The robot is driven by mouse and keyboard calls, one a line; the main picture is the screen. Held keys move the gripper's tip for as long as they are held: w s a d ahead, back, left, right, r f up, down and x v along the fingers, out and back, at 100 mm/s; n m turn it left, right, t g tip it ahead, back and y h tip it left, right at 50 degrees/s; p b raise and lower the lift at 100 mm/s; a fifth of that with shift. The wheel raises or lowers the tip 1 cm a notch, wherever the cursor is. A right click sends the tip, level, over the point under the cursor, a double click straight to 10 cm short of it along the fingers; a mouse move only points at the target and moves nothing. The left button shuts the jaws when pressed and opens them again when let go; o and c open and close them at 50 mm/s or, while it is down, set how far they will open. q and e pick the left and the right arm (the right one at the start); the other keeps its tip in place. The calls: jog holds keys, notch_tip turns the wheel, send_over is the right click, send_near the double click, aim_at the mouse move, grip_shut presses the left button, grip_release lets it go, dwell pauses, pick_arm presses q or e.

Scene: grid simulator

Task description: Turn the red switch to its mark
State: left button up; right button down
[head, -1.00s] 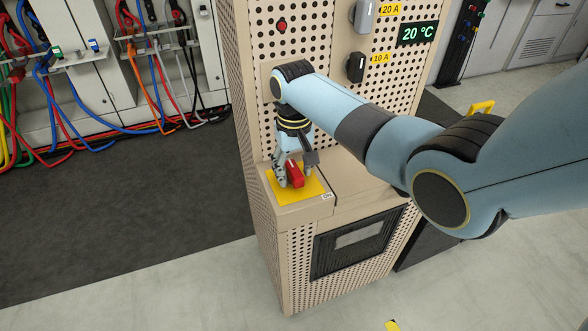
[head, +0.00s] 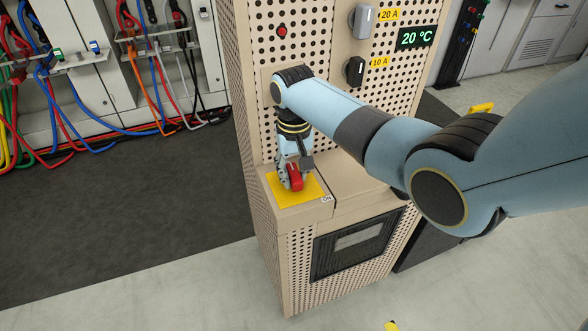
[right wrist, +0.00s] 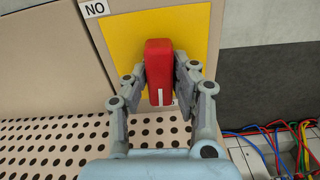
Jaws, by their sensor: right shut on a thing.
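The red switch (head: 296,180) stands on a square yellow plate (head: 281,194) on the ledge of the beige cabinet. My right gripper (head: 292,172) reaches down from above and is shut on the switch. In the right wrist view, the fingers of the gripper (right wrist: 164,82) press on both sides of the red switch (right wrist: 159,57). A white line on the switch points toward the bottom of that view. A white ON label (head: 326,199) sits beside a corner of the plate; it shows upside down in the wrist view (right wrist: 94,8). My left gripper is out of view.
The perforated panel rises close behind the gripper, with a grey knob (head: 364,18), a black knob (head: 355,70) and a red button (head: 282,31).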

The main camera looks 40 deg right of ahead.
jog(key=m+p, duration=0.2)
jog(key=m, duration=0.1)
jog(key=shift+r, duration=0.2)
jog(key=m+p, duration=0.2)
jog(key=m, duration=0.2)
jog(key=shift+f+m+p, duration=0.1)
jog(key=shift+m+p, duration=0.3)
jog(key=m+p, duration=0.1)
jog(key=m, duration=0.3)
jog(key=m+p, duration=0.1)
jog(key=m, duration=0.3)
jog(key=shift+m, duration=0.3)
jog(key=shift+f+m, duration=0.1)
jog(key=shift+m, duration=0.2)
jog(key=c, duration=1.1)
grip_release()
